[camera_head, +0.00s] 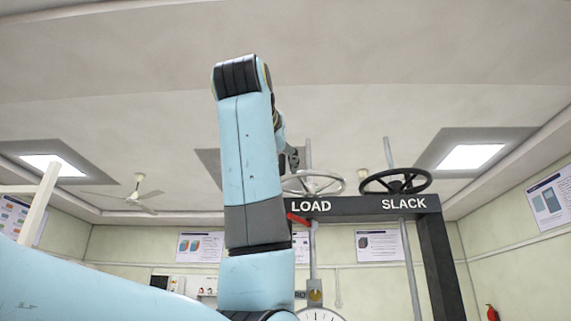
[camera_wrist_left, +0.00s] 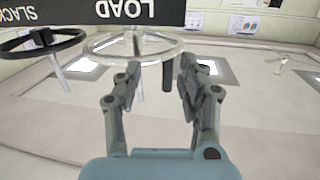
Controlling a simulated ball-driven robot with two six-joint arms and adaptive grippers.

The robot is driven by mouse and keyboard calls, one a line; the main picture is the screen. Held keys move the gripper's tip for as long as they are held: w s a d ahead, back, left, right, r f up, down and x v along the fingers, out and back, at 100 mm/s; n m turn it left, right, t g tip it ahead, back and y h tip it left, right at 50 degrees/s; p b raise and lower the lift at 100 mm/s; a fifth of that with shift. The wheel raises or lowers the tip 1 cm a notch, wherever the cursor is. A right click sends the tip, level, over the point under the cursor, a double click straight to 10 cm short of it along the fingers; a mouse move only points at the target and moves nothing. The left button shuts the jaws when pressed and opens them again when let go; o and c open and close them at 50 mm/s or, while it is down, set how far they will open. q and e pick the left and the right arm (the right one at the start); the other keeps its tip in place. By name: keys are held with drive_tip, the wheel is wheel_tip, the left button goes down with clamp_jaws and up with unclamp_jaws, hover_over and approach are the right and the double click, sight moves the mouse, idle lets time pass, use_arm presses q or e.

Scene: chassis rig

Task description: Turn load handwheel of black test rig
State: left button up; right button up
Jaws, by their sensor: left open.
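The black test rig (camera_head: 436,254) has a top beam marked LOAD and SLACK. The pale grey load handwheel (camera_head: 333,190) sits above the LOAD label, its left part hidden by my arm. My left gripper (camera_head: 291,157) shows only partly behind my raised blue forearm, close to the wheel's left side. In the left wrist view, turned upside down, the load handwheel (camera_wrist_left: 92,50) lies beyond the fingertips. My left gripper (camera_wrist_left: 160,66) is open there, its tips overlapping the near rim. I cannot tell whether they touch it. My right gripper is not in view.
The black slack handwheel (camera_head: 423,183) stands right of the load wheel. A red lever (camera_head: 298,219) and a dial gauge (camera_head: 319,315) are below the beam. A ceiling fan (camera_head: 137,195) hangs at the back left. The space above the wheels is clear.

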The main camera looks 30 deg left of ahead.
use_arm(q)
approach(281, 159)
drive_tip(key=shift+n+t, duration=0.3)
drive_tip(key=p+x, duration=0.3)
drive_tip(key=x, duration=0.6)
drive_tip(key=shift+w+a+f, duration=0.1)
drive_tip(key=shift+w+a, duration=0.05)
drive_tip(key=shift+p+x, duration=0.3)
drive_tip(key=shift+x, duration=0.5)
drive_tip(key=shift+f, duration=0.1)
clamp_jaws()
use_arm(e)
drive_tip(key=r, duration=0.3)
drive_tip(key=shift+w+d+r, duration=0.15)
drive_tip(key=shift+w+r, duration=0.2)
